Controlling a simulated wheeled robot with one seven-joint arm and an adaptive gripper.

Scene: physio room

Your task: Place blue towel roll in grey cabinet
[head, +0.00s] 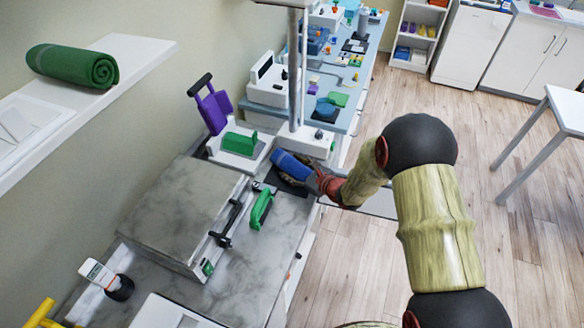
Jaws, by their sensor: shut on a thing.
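The blue towel roll (291,166) is at the centre of the head view, above or on a dark mat near the counter's right edge. My gripper (312,178) reaches in from the right and is shut on the roll's right end. The fingers are small and partly hidden, and I cannot tell if the roll touches the mat. A low grey marbled box (185,208), which looks like the grey cabinet, stands on the counter to the left of the roll. Its top looks closed, and a dark handle bar runs along its right side; its inside is hidden.
A green-handled item (261,209) lies between the box and my gripper. A white device with a green block (240,142) and a pale post (294,70) stand behind. A wall shelf (140,58) holds a green towel roll (75,66).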

